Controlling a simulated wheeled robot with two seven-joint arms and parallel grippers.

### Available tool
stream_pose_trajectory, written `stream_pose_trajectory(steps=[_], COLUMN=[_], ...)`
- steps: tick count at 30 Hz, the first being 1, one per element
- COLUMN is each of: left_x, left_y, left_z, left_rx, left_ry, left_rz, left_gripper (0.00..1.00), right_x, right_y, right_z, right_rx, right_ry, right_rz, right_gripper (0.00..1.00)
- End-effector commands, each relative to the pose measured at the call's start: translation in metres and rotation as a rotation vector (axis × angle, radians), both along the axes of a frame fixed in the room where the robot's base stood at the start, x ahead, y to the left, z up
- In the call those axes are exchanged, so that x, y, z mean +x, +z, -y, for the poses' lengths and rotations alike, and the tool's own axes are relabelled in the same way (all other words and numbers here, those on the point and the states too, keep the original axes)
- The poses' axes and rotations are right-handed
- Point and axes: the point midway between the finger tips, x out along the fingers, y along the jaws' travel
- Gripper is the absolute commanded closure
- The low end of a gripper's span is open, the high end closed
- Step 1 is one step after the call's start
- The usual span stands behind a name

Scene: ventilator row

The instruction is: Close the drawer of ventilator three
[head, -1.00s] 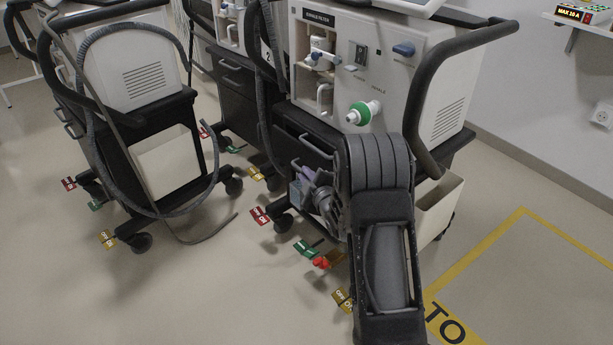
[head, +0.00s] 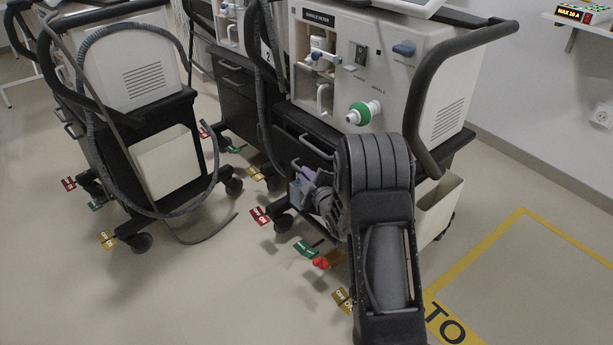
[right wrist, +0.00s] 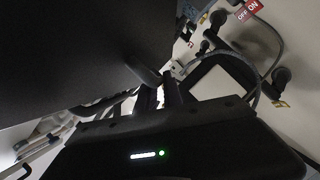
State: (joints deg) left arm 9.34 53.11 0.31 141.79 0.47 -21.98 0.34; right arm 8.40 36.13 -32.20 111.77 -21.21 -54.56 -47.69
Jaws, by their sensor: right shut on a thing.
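The nearest ventilator (head: 440,85) stands right of centre on a dark cart; I cannot read a number on it. The cart's upper drawer has a grey bar handle (head: 316,147). My right gripper (head: 303,186) is in front of the cart's lower drawers, below that handle, with my forearm hiding much of the cart front. In the right wrist view, a large dark panel (right wrist: 80,45) fills the upper left, and its handle (right wrist: 142,73) runs to my right gripper's fingers (right wrist: 160,95), which are shut on it. How far that drawer stands out is hidden. My left gripper is out of view.
Ventilator two (head: 236,75) stands behind, and another ventilator cart (head: 150,75) with a looped hose stands left. A cream bin (head: 437,205) hangs at the cart's right. Floor is clear in front.

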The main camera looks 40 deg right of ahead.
Motion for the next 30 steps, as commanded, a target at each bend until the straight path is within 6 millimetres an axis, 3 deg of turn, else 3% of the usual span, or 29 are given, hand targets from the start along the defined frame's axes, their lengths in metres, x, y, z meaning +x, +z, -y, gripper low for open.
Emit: stream_pose_trajectory(steps=[11, 20, 29, 30], left_x=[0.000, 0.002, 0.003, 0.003], left_y=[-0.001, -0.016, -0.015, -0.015], left_z=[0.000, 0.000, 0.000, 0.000], left_rx=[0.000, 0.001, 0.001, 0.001], left_ry=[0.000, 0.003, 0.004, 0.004], left_rz=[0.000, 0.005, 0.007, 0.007], left_gripper=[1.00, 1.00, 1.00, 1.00], right_x=[0.000, 0.002, 0.001, 0.001], right_y=[0.000, -0.002, 0.000, 0.000], right_z=[0.002, 0.043, 0.047, 0.047], right_rx=[0.000, 0.000, -0.001, -0.002], right_ry=[-0.001, -0.004, -0.007, -0.007], right_rz=[0.000, 0.001, -0.001, 0.000], right_gripper=[1.00, 1.00, 1.00, 0.86])
